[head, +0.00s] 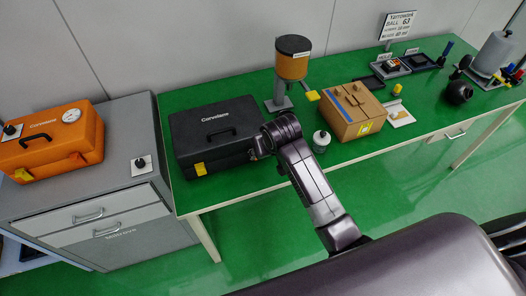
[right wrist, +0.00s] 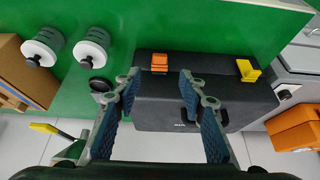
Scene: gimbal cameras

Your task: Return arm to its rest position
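My right arm (head: 312,185) reaches across the head view to the front right of the black case (head: 215,125) on the green table. Its gripper cannot be made out there. In the right wrist view my right gripper (right wrist: 160,80) is open, its two fingers apart with nothing held between them. The black case (right wrist: 215,105) lies beyond the fingers, and its orange latch (right wrist: 159,62) shows between the fingertips. Whether the fingers touch the case cannot be told. My left gripper is in neither view.
A white bottle (head: 321,141) and a cardboard box (head: 355,112) stand right of the arm. An orange hopper (head: 293,58) on a stand is behind. An orange case (head: 50,140) sits on the grey cabinet (head: 95,195) at left. The floor before the table (head: 245,235) is clear.

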